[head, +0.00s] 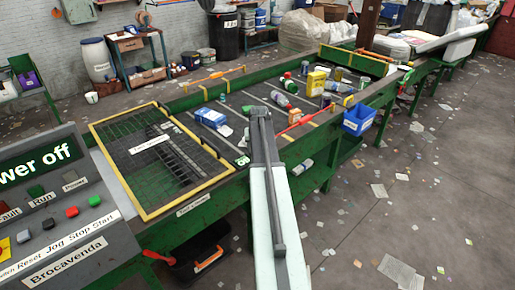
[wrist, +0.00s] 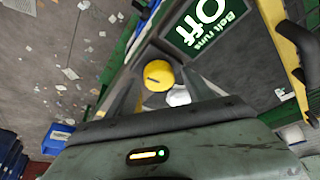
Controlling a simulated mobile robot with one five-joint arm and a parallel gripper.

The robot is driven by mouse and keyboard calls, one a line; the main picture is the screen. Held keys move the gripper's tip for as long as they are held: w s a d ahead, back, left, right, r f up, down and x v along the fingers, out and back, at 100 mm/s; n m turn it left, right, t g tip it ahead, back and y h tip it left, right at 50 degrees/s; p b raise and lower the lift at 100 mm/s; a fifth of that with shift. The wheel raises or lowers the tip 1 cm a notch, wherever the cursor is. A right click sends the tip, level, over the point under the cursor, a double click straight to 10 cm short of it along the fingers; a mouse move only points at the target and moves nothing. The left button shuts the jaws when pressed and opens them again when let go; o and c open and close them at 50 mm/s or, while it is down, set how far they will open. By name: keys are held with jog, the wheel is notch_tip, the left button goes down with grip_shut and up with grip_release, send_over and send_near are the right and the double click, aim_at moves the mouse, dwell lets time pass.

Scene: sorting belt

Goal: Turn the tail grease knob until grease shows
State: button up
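A round yellow knob (wrist: 158,75) with a short dark mark on its face shows in the wrist view, above the dark bar. No label on it can be read, so I cannot tell for sure that it is the tail grease knob. A pale whitish piece (wrist: 178,96) sits just below and right of it; I cannot tell whether this is grease or a fitting. No finger contact with the knob can be made out. In the head view my arm reaches out over the belt's near edge, and its gripper end cannot be made out.
The sorting belt (head: 235,100) carries several bottles and boxes. A blue bin (head: 357,119) hangs on its near side. A yellow-framed mesh guard (head: 150,210) and the control panel (head: 70,228), reading "power off", stand at left. The floor at right has scattered litter.

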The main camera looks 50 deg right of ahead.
jog(key=shift+r, duration=0.15)
jog(key=p+v, duration=0.7)
jog(key=shift+a+r, duration=0.15)
jog(key=shift+r, duration=0.1)
jog(key=shift+s, duration=0.15)
